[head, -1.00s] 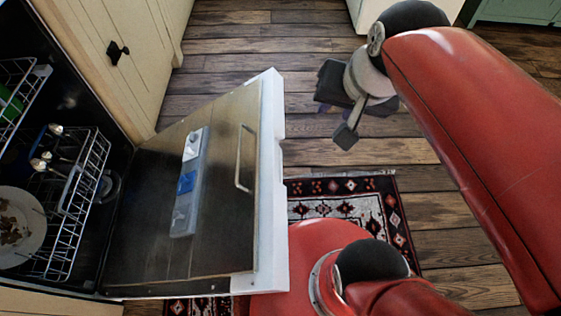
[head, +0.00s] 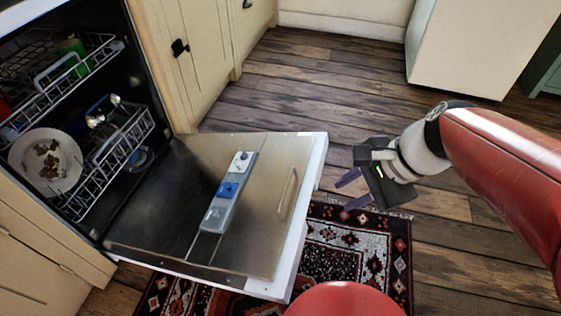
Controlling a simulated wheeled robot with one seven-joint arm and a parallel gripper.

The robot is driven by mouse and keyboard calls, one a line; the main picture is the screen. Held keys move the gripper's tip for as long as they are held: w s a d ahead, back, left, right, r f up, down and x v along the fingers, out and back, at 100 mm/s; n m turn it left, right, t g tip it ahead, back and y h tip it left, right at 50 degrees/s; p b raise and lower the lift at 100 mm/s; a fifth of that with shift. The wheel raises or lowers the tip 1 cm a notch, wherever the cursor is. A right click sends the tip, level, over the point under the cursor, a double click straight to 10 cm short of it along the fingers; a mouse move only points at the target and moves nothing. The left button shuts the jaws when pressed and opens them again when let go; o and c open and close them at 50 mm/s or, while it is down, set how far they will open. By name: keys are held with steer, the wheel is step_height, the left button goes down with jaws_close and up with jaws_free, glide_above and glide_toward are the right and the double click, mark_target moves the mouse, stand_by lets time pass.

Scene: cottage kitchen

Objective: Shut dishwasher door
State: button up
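The dishwasher door (head: 200,170) is folded down and open, its inner side facing up, with a grey and blue dispenser strip (head: 228,190) and a metal handle-like bar (head: 287,194) on it. The dishwasher's dark interior (head: 130,75) is open at the left, with racks inside. My gripper (head: 350,196) is to the right of the door's outer edge, over the floor and rug. Its two purple fingers point left toward the door and are spread apart with nothing between them. It appears apart from the door.
The upper rack (head: 65,72) and lower rack (head: 112,150) hold dishes, including a dirty bowl (head: 45,160). Cream cabinets (head: 205,50) stand beyond the dishwasher. A patterned rug (head: 350,250) lies below the door. The wooden floor (head: 330,95) behind is clear.

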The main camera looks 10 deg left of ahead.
steer(key=w+a+f+m+y+b, duration=0.4)
steer(key=w+a+f+m+y, duration=0.3)
steer(key=m, duration=0.6)
steer(key=w+a+f+m+y+b, duration=0.45)
steer(key=w+f+m, duration=0.45)
steer(key=m, duration=0.4)
steer(key=w+a+t, duration=0.1)
steer(key=a, duration=0.6)
steer(key=shift+a+r+b, duration=0.2)
steer(key=shift+r+b, duration=0.15)
steer(key=shift+b, duration=0.1)
steer(key=shift+w+h, duration=0.1)
steer(key=shift+h, duration=0.15)
jaws_close()
steer(key=c, duration=0.6)
jaws_free()
